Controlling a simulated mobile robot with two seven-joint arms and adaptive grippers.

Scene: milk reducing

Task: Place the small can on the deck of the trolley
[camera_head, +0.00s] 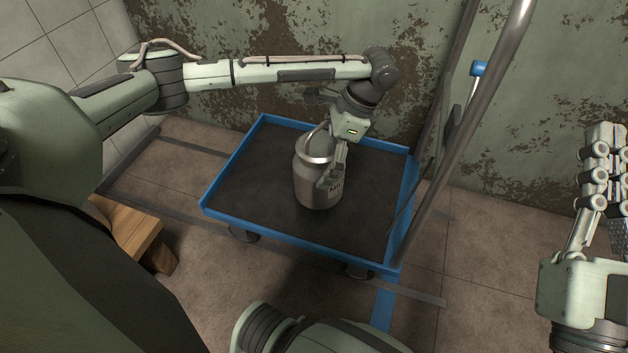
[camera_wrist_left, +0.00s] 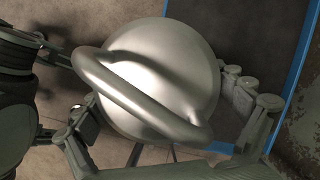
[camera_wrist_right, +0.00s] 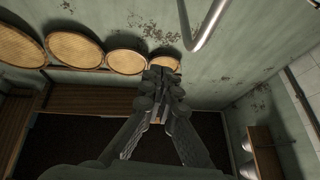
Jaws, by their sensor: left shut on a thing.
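The small can (camera_head: 316,184) is a grey metal can with a handle across its lid and dark lettering. In the head view it appears upright within the outline of the trolley's deck (camera_head: 250,180), a dark platform with a blue rim. I cannot tell whether its base touches the deck. My left gripper (camera_head: 328,150) is shut on the can from above, with fingers around its upper part. The can's lid and handle (camera_wrist_left: 150,95) fill the left wrist view. My right gripper (camera_head: 604,160) is shut and empty at the far right; its fingers meet in the right wrist view (camera_wrist_right: 162,82).
The trolley's metal push handle (camera_head: 470,110) rises at the deck's right side. A peeling green wall (camera_head: 520,120) stands behind. A wooden piece (camera_head: 130,232) lies low at left. The deck around the can is clear. Round wooden lids (camera_wrist_right: 75,50) show in the right wrist view.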

